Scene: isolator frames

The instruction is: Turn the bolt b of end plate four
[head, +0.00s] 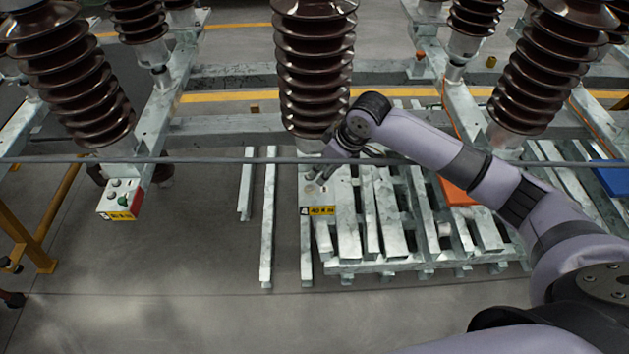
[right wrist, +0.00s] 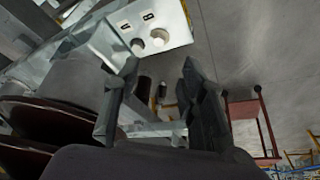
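End plate four (head: 313,190) is a pale metal plate below the middle insulator, with a yellow label marked 4 in the head view. In the right wrist view the plate (right wrist: 178,20) is at the top, with a B and another mark above two round bolt heads. Bolt b (right wrist: 158,38) is the one nearest the B. My right gripper (head: 318,176) is in front of the plate and partly hides it. In the right wrist view its two fingers (right wrist: 160,75) are apart with nothing between them, and the bolts lie beyond the tips. My left gripper is not in view.
Ribbed brown insulators (head: 314,75) stand on a grey metal frame (head: 225,130). Another end plate (head: 120,200) with a yellow label and a green button-like part is at left. A stack of metal beams (head: 400,215) lies right of the plate.

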